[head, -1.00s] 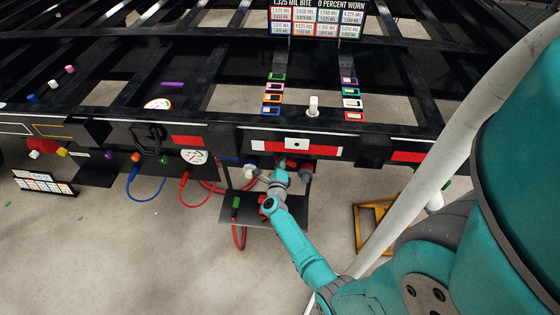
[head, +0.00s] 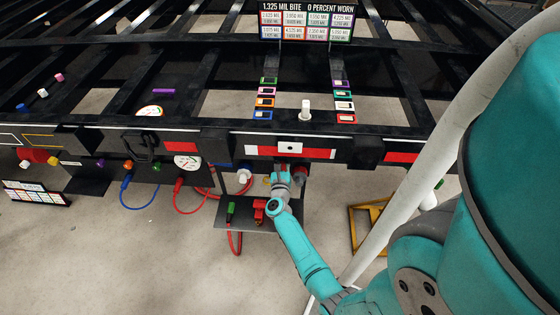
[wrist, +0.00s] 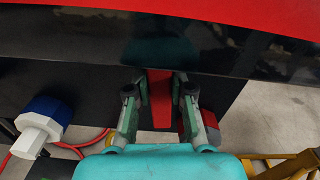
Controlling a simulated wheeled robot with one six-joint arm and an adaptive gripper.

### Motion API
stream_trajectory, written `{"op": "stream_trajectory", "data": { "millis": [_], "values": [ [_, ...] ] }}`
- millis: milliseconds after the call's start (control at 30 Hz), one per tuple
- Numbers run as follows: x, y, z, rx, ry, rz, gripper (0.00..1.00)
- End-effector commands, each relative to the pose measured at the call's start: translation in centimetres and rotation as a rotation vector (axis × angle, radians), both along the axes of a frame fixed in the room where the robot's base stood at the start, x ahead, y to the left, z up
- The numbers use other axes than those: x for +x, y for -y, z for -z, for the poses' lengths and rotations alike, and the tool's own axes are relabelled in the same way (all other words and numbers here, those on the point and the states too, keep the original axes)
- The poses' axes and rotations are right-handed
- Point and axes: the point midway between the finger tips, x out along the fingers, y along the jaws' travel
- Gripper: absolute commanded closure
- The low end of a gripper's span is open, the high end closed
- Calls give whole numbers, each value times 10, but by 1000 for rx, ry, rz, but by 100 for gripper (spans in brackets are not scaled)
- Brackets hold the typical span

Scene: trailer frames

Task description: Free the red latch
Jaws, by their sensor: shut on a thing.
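The red latch (wrist: 160,97) is a flat red bar hanging below the dark frame edge in the wrist view. My gripper (wrist: 158,92) is around it, with one finger at each side, and is shut on it. The latch's top end runs up under the dark beam and is hidden. In the head view my gripper (head: 284,172) reaches under the frame's front beam (head: 225,150), below the red and white plate. The latch is too small and covered to make out there.
A blue and white connector (wrist: 45,120) is left of my gripper. A small shelf (head: 240,226) below holds a green plug (head: 230,211) and a red plug (head: 259,209). Red hoses loop at the left. A yellow stand (head: 368,218) is on the floor at right.

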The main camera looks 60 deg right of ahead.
Motion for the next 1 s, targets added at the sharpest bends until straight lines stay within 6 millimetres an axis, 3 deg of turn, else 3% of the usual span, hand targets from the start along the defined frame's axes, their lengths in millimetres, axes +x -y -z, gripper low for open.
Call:
{"op": "stream_trajectory", "data": {
  "millis": [400,900,933,1000],
  "values": [
    [-7,2,1,63,146,-1,100],
    [-7,2,1,70,160,-1,100],
    [-7,2,1,70,160,-1,71],
    [-7,2,1,68,160,0,54]
  ]
}}
